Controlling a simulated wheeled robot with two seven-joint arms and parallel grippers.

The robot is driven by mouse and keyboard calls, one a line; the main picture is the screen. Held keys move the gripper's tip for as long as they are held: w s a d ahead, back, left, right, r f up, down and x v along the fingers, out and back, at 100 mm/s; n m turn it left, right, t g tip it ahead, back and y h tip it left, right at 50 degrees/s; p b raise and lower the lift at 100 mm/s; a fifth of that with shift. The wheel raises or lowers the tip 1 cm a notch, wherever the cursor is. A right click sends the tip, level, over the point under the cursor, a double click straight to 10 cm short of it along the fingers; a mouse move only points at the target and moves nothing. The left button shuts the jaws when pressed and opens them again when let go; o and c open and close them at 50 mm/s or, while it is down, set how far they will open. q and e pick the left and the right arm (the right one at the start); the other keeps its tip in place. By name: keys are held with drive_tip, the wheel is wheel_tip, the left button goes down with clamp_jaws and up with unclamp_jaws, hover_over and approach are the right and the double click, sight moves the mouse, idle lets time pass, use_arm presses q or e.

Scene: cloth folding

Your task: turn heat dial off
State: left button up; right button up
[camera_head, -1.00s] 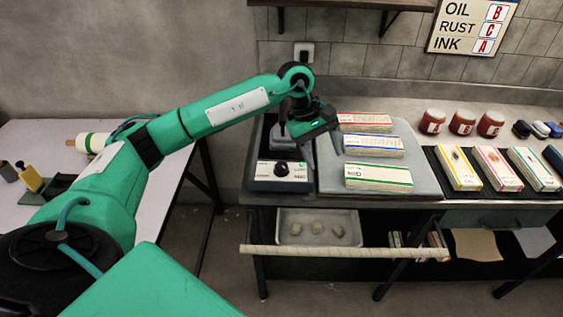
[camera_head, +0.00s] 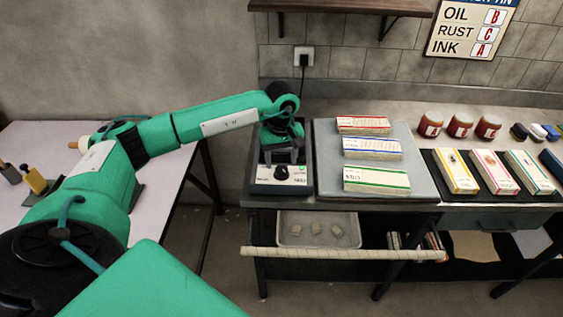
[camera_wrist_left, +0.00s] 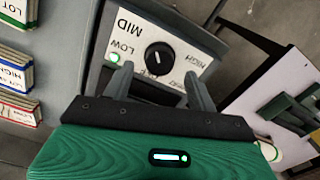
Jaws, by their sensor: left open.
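The heat dial is a round black knob (camera_head: 281,172) on the white front panel (camera_head: 294,180) of a dark box at the left end of the bench. In the left wrist view the knob (camera_wrist_left: 158,58) has the words LOW, MID and HIGH around it. A small green ring shows near LOW. My left gripper (camera_head: 283,158) is over the box, just behind the knob in the head view. In the wrist view its two fingers (camera_wrist_left: 158,82) are apart and empty, pointing toward the panel near the knob. I cannot tell whether they touch it. My right gripper is out of view.
A grey board (camera_head: 327,170) with several labelled cloth stacks lies right of the box. Red-brown jars (camera_head: 460,125) stand farther right. A pale rail (camera_head: 340,254) runs along the bench front. A white table (camera_head: 30,140) stands to the left, with a gap between.

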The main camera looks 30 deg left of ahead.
sight(282, 168)
use_arm(q)
drive_tip(key=shift+f, duration=1.55)
drive_tip(key=shift+c, duration=0.2)
drive_tip(key=c, duration=0.9)
drive_tip(key=shift+c, duration=0.2)
